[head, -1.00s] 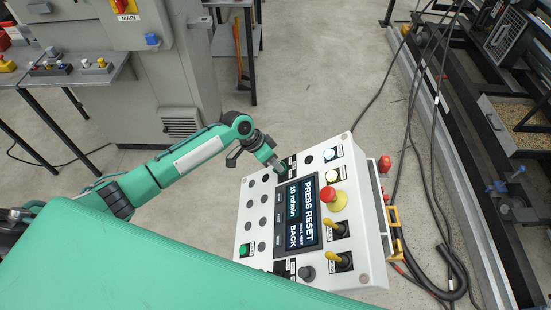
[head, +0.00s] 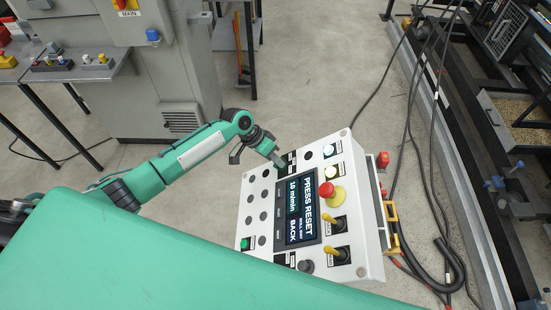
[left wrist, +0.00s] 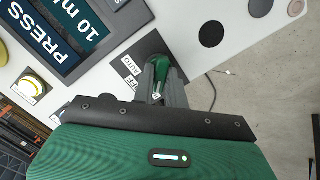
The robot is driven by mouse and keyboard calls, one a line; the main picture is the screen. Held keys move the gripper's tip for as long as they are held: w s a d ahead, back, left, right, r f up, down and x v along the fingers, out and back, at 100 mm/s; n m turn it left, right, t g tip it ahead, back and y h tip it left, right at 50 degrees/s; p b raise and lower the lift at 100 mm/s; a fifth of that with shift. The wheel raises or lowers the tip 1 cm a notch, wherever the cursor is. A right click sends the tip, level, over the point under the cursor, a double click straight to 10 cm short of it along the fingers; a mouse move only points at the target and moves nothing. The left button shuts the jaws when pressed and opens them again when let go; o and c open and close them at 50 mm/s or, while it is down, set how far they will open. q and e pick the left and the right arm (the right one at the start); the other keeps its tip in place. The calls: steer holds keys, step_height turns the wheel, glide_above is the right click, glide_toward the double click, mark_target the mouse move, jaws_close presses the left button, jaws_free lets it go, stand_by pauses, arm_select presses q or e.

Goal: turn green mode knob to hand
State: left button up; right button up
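The green mode knob (left wrist: 161,71) sits on a black plate near the end of the white control panel (head: 263,184). Labels reading AUTO and OFF show beside it in the left wrist view. My left gripper (left wrist: 160,80) has its narrow fingers close on both sides of the knob, which appears to fill the gap between them. The fingers partly hide the knob and another label, so I cannot read its setting. In the head view my left gripper (head: 278,160) is at the panel's upper edge and covers the knob. My right gripper is not in view.
The panel also has a lit screen (head: 295,208), a red emergency button (head: 327,189), yellow-handled levers (head: 333,221) and a green button (head: 245,243). Cables (head: 432,130) run along the floor at right. A grey cabinet (head: 165,75) stands behind my left arm.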

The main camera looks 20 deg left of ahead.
arm_select(q)
steer(key=o, duration=0.3)
steer(key=shift+o, duration=0.2)
steer(key=shift+w, duration=0.1)
steer(key=w+b+v, duration=0.1)
steer(key=b+v, duration=0.3)
steer(key=v, duration=0.9)
steer(key=shift+s+a+r, duration=0.15)
steer(key=shift+s+r, duration=0.15)
steer(key=shift+s, duration=0.2)
